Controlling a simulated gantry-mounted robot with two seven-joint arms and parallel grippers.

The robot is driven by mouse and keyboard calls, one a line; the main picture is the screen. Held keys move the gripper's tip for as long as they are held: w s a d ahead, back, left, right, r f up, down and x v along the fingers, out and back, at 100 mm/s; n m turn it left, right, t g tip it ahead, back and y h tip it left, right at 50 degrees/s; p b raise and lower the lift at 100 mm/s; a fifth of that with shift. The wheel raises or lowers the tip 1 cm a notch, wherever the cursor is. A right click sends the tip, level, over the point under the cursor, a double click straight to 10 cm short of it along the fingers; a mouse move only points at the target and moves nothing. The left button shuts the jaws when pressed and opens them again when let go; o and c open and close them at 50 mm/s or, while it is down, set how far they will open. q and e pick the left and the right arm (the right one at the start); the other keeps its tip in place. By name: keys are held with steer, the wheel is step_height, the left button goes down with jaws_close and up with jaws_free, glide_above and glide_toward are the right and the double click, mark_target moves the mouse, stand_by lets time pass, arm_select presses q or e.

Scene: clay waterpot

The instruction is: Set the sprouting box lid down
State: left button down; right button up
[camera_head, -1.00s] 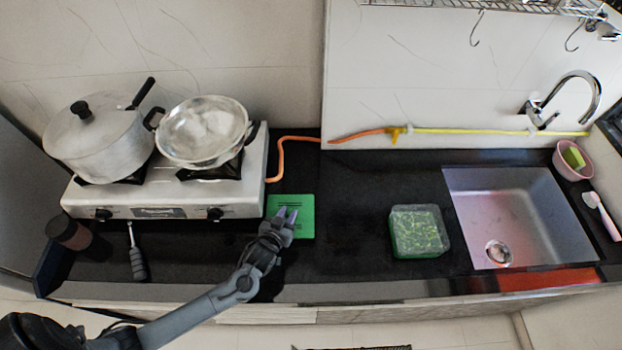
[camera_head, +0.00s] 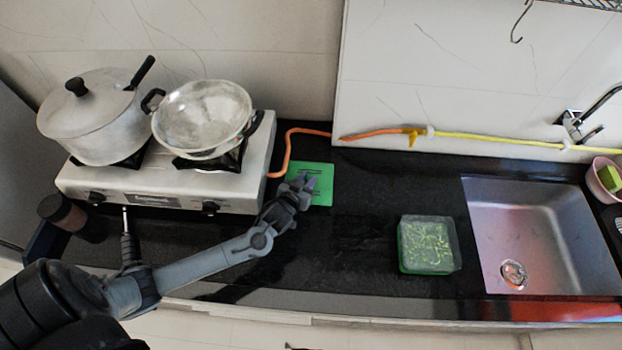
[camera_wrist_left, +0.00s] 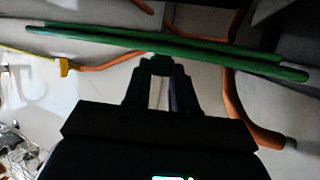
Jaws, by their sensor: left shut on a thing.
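The sprouting box lid (camera_head: 323,190) is a flat green square with dark slots, right of the stove in the head view. My left gripper (camera_head: 301,183) is shut on it. In the left wrist view the lid (camera_wrist_left: 170,46) shows edge-on as a long green strip, with the left gripper's fingertips (camera_wrist_left: 158,66) closed on a small green part at its middle. I cannot tell how far the lid is from the counter. The sprouting box (camera_head: 428,245), clear over green with sprouts inside, stands open-topped left of the sink. My right gripper is not in view.
The black counter (camera_head: 360,240) is bare between lid and box. The stove (camera_head: 165,190) holds a lidded pot (camera_head: 90,120) and a metal pan (camera_head: 203,120). An orange hose (camera_head: 290,150) runs behind the lid. The sink (camera_head: 535,235) is at right.

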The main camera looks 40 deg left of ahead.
arm_select(q)
steer(key=shift+f, duration=0.1)
steer(key=shift+s+d+f, duration=0.1)
steer(key=shift+s, duration=0.25)
steer(key=shift+s+f, duration=0.1)
steer(key=shift+s, duration=0.15)
steer(key=shift+w+f, duration=0.15)
steer(key=shift+w, duration=0.1)
steer(key=shift+s+f, duration=0.1)
steer(key=shift+f, duration=0.3)
steer(key=c, duration=0.9)
jaws_free()
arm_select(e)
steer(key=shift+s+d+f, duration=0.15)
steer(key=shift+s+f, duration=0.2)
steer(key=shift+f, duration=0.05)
